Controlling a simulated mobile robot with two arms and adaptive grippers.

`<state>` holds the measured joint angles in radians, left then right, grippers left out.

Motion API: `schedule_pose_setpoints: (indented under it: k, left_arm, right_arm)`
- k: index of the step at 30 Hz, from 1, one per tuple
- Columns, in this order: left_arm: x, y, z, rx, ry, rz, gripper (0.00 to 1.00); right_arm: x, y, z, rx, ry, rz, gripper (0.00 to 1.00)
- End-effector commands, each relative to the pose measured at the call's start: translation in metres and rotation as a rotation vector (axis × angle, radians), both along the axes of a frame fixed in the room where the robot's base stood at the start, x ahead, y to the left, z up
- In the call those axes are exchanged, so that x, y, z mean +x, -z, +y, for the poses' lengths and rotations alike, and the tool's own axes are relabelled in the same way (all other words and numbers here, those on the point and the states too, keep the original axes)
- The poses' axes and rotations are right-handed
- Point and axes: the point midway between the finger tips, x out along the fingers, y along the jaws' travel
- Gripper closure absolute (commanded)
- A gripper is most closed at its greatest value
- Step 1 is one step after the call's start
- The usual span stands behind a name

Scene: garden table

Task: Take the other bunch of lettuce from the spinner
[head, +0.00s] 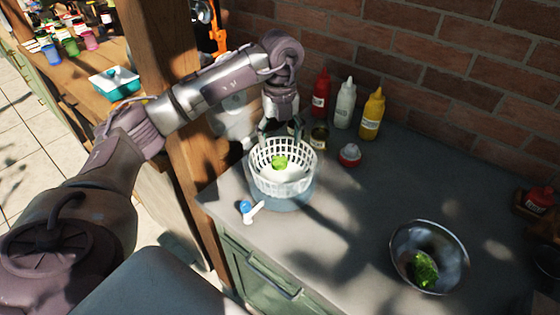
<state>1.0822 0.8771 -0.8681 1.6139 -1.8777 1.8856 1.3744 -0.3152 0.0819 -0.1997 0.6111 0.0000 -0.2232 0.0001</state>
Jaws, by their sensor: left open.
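The salad spinner (285,185) is a white slatted basket in a bluish bowl near the left end of the grey counter. A small bunch of green lettuce (280,162) lies inside the basket. Another bunch of lettuce (426,270) lies in a metal bowl (403,241) at the lower right. My left gripper (280,130) points down at the back rim of the spinner, behind the lettuce. It is open with nothing seen in it, and its fingertips are partly hard to make out. My right gripper does not show.
Red (321,94), white (345,103) and yellow (371,114) bottles stand by the brick wall, with a jar (319,137) and a red-and-white container (350,155) nearby. A blue-and-white item (248,209) lies before the spinner. The counter's middle is clear. A wooden post (165,60) stands left.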

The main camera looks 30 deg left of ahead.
Motion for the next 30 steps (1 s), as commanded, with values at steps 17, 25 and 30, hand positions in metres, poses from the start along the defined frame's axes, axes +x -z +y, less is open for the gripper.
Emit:
schedule_pose_setpoints:
  k: [17,25,30]
  left_arm:
    - [-0.003,0.064,0.002,-0.001,0.000,0.002,0.25]
    - [-0.002,0.072,0.002,-0.001,0.001,-0.002,0.25]
    - [-0.002,0.072,0.002,-0.001,0.001,-0.001,0.45]
  right_arm:
    - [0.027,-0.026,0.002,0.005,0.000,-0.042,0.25]
    - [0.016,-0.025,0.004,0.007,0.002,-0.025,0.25]
    - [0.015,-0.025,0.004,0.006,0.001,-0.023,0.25]
